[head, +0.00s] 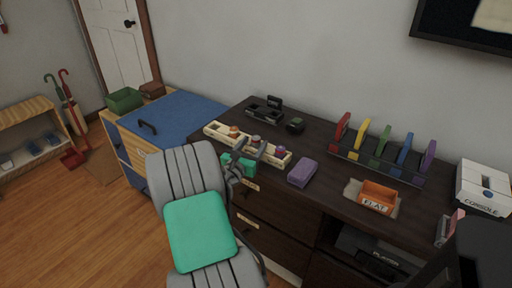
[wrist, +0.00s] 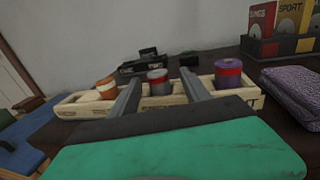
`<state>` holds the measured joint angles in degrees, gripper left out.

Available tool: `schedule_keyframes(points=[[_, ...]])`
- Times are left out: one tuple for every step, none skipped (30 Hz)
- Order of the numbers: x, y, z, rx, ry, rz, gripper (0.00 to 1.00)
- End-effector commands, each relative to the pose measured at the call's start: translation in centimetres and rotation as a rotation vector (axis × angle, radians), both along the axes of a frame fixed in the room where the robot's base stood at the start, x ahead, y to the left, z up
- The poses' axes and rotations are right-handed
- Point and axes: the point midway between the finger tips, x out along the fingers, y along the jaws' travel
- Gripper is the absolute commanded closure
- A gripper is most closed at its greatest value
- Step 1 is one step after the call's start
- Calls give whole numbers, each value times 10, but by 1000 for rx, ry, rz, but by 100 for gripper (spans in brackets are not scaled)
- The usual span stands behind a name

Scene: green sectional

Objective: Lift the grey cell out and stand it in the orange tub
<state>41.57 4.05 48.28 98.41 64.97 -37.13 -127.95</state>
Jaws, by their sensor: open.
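The grey cell (wrist: 158,84), a short upright cylinder with a red band, stands in the middle of a cream wooden holder (wrist: 78,107). It also shows in the head view (head: 256,140), small and partly hidden by a finger. My gripper (wrist: 160,74) is open, with one finger on each side of the cell in the wrist picture. I cannot tell whether the fingertips reach fully around it; nothing is gripped. The orange tub (head: 379,194), labelled FLAT, sits on a beige mat (head: 352,188) at the dresser's right front.
An orange-brown cell (wrist: 106,88) and a purple cell (wrist: 228,77) flank the grey one. A purple cloth block (head: 302,172) lies between the holder and the tub. A rack of coloured upright plates (head: 378,157) stands behind the tub. Black devices (head: 265,112) sit behind the holder.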

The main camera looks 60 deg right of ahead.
Motion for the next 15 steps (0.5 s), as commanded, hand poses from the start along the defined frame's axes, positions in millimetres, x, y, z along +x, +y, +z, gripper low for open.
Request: schedule_keyframes(points=[[0, -5, 0, 0, -1, -2, 45], [0, -8, 0, -1, -2, -1, 45], [1, -13, -1, -1, -2, -1, 45], [0, -18, -2, -2, -3, -2, 45], [1, -24, -2, -2, -4, -1, 45], [1, -32, -3, -2, -4, -2, 45], [2, -37, -4, -2, -4, -2, 45], [2, -43, -4, 0, -3, -2, 45], [2, -49, -3, -1, -4, -3, 45], [3, -52, -3, 0, -3, -1, 45], [4, -55, -3, 0, -4, -1, 45], [4, -57, -3, 0, -3, 0, 45], [4, -58, -2, 0, -3, 1, 45], [4, -58, -2, 1, -2, 1, 45], [4, -58, -2, 1, -2, 1, 45]])
